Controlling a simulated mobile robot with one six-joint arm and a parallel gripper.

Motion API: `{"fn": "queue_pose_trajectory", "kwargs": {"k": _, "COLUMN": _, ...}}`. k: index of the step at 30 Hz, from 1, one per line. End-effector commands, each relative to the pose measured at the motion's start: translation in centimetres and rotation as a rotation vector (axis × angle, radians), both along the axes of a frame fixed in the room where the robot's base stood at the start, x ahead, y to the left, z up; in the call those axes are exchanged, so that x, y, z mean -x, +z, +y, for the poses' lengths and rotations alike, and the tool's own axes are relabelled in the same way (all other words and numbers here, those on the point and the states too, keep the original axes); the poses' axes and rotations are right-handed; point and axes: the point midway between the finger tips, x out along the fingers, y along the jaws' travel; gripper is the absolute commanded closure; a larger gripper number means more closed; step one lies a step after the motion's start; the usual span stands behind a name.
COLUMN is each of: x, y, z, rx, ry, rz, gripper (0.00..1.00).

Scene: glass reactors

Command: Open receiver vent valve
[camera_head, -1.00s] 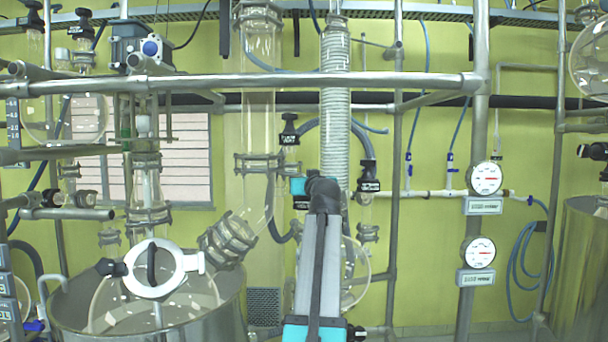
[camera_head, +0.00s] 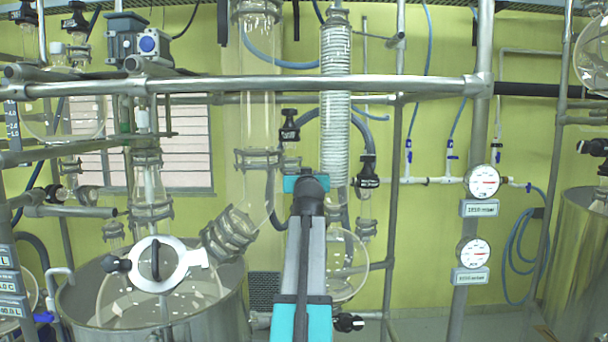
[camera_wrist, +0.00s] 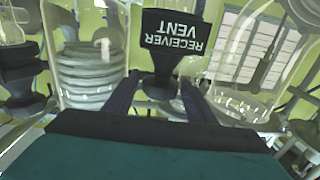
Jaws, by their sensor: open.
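The receiver vent valve (camera_wrist: 163,66) is black, with a black plate lettered RECEIVER VENT that appears upside down in the wrist view. In the head view the valve (camera_head: 289,125) sits left of the coiled glass condenser, above the end of my arm. My gripper (camera_wrist: 160,82) is open, with one dark finger on each side of the valve's lower black part. I cannot tell whether the fingers touch it. In the head view, my arm's end hides the fingers for the most part.
The coiled condenser (camera_head: 335,110) stands close on the right of the valve. Another black valve (camera_head: 367,172) is beyond it. A wide glass column (camera_head: 257,110) is on the left. A horizontal steel rail (camera_head: 250,85) crosses in front. A round glass flask (camera_head: 346,265) hangs below.

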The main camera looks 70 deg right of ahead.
Motion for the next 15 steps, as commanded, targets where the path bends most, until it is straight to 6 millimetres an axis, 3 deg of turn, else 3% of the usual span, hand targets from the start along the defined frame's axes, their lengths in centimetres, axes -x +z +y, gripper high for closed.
{"fn": "queue_pose_trajectory", "kwargs": {"k": 2, "x": -0.02, "y": 0.1, "z": 0.01, "rx": 0.001, "ry": 0.001, "rz": -0.002, "gripper": 0.48}}
{"fn": "queue_pose_trajectory", "kwargs": {"k": 8, "x": 0.0, "y": 0.12, "z": 0.0, "rx": 0.002, "ry": 0.0, "rz": -0.002, "gripper": 0.81}}
{"fn": "queue_pose_trajectory", "kwargs": {"k": 15, "x": 0.09, "y": -0.05, "z": -0.12, "rx": 0.0, "ry": 0.011, "rz": -0.004, "gripper": 0.81}}
